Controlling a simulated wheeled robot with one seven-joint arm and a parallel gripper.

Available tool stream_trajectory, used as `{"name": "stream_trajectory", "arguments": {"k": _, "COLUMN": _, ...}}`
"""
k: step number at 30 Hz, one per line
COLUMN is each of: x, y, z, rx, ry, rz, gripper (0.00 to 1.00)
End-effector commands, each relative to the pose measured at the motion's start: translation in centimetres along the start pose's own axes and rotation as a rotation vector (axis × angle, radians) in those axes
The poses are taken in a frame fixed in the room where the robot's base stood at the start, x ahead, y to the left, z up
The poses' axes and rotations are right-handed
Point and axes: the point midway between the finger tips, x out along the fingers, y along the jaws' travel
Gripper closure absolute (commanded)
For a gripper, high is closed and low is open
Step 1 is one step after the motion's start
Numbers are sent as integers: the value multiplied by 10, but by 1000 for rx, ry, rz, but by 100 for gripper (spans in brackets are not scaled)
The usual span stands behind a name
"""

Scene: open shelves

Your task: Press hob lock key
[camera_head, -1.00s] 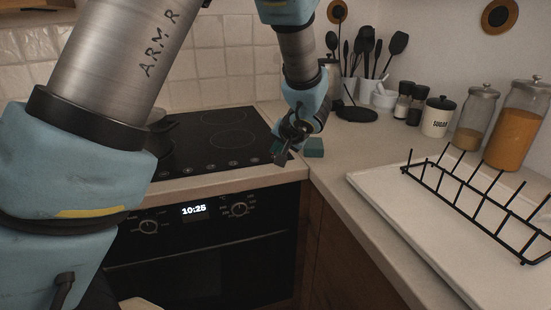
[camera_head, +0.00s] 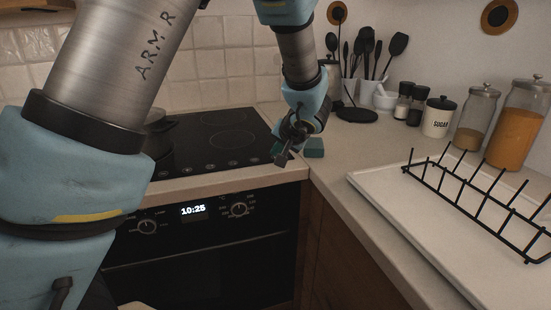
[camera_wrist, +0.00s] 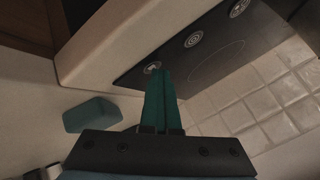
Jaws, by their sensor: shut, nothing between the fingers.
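The black glass hob (camera_head: 205,145) is set in the worktop, with a row of small touch keys along its front edge. In the wrist view, the hob (camera_wrist: 218,75) shows several round key marks. The key mark nearest my fingers (camera_wrist: 152,67) is at the hob's corner, beside the fingertips; its symbol is too small to read for sure. My gripper (camera_head: 281,156) is shut and empty, pointing down at the hob's front right corner. Its teal fingers (camera_wrist: 161,85) are together in the wrist view. I cannot tell whether the tips touch the glass.
A teal block like a sponge (camera_head: 314,149) lies on the worktop just right of my gripper; it also shows in the wrist view (camera_wrist: 92,114). A dark pan (camera_head: 160,135) stands at the hob's left. A black rack (camera_head: 470,200) and jars are at right. The oven (camera_head: 200,255) is below.

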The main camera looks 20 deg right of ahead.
Motion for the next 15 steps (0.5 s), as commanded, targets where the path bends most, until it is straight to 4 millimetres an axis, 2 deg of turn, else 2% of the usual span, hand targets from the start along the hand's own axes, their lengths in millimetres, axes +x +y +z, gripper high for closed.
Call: {"name": "stream_trajectory", "arguments": {"k": 15, "x": 5, "y": 3, "z": 6, "rx": 3, "ry": -9, "rz": 0, "gripper": 100}}
